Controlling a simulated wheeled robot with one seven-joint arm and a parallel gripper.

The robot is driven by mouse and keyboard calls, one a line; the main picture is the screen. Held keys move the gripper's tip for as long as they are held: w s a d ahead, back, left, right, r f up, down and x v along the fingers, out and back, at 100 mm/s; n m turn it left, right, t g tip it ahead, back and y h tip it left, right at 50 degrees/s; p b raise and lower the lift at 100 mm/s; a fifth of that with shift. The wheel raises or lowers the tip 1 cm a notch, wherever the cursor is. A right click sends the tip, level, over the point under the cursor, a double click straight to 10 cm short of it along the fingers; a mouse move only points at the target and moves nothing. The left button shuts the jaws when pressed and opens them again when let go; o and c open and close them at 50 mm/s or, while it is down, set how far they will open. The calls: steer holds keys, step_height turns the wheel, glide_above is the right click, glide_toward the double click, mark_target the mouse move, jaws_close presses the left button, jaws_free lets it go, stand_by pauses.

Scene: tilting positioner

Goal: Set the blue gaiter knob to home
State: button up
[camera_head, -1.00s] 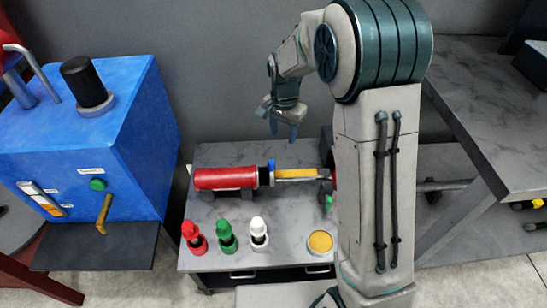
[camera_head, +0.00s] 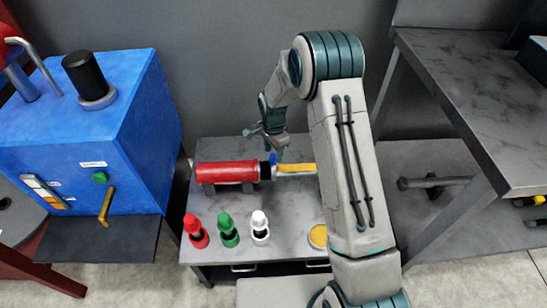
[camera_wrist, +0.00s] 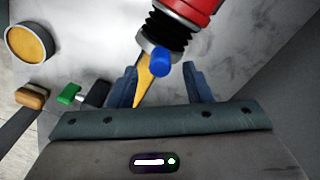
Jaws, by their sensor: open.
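The blue gaiter knob (camera_wrist: 161,68) is a short blue cylinder beside the black ribbed gaiter (camera_wrist: 166,35) at the end of a red cylinder (camera_wrist: 192,8). In the head view the knob (camera_head: 272,158) stands at the right end of the red cylinder (camera_head: 227,172), which lies level on the grey table. A yellow tapered part (camera_head: 297,168) extends to the right, partly behind my arm. My gripper (camera_wrist: 160,72) is open and empty. In the wrist view the knob appears between its two fingers, without visible contact. In the head view my gripper (camera_head: 279,152) is just above the knob.
Red (camera_head: 195,231), green (camera_head: 228,230) and white (camera_head: 260,228) knobbed pieces stand at the table's front. A round yellow-topped dish (camera_head: 318,236) is right of them. A blue machine (camera_head: 90,130) stands left, a grey bench (camera_head: 480,100) right.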

mark_target(273, 155)
steer(key=shift+f, duration=1.6)
